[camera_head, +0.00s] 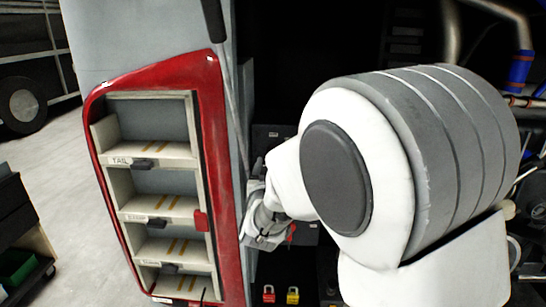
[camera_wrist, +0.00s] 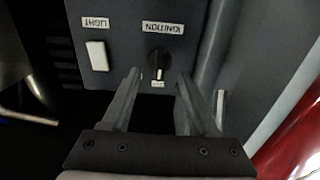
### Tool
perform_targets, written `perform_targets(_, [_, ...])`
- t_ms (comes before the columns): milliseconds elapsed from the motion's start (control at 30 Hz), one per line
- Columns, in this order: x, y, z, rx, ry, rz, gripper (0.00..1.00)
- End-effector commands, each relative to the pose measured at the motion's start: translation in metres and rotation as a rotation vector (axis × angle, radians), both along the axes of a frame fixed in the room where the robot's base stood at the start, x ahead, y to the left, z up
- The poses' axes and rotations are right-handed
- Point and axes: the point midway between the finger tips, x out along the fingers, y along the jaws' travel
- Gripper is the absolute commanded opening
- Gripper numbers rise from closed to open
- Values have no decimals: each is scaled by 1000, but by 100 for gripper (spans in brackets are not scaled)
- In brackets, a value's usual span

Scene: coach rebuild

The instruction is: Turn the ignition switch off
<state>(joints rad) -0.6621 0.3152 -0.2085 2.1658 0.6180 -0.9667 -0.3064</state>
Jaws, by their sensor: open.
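The ignition switch (camera_wrist: 158,62) is a round black knob with a pale pointer mark, on a dark grey panel (camera_wrist: 122,58) in the wrist view. Its pointer looks directed toward the bottom of the picture, at a small white label too small to read. An upside-down IGNITION label (camera_wrist: 162,28) sits above it. My gripper (camera_wrist: 157,77) is open, its two fingers on either side just below the knob, with nothing between them. I cannot tell whether they touch it. In the head view my gripper (camera_head: 258,190) is partly hidden by my arm, and the knob is not visible.
A white LIGHT switch (camera_wrist: 97,55) is left of the knob in the wrist view. In the head view, a red-framed compartment unit (camera_head: 228,210) stands close left of my gripper. A red padlock (camera_head: 268,294) and a yellow padlock (camera_head: 292,296) are below. Open floor lies far left.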

Motion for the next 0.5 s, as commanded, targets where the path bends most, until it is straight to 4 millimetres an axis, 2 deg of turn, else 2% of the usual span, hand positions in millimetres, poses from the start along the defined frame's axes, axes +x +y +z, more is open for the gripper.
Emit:
perform_targets(300, [-33,2,0,0,-1,2,60])
perform_targets(500, [-46,2,0,0,0,1,60])
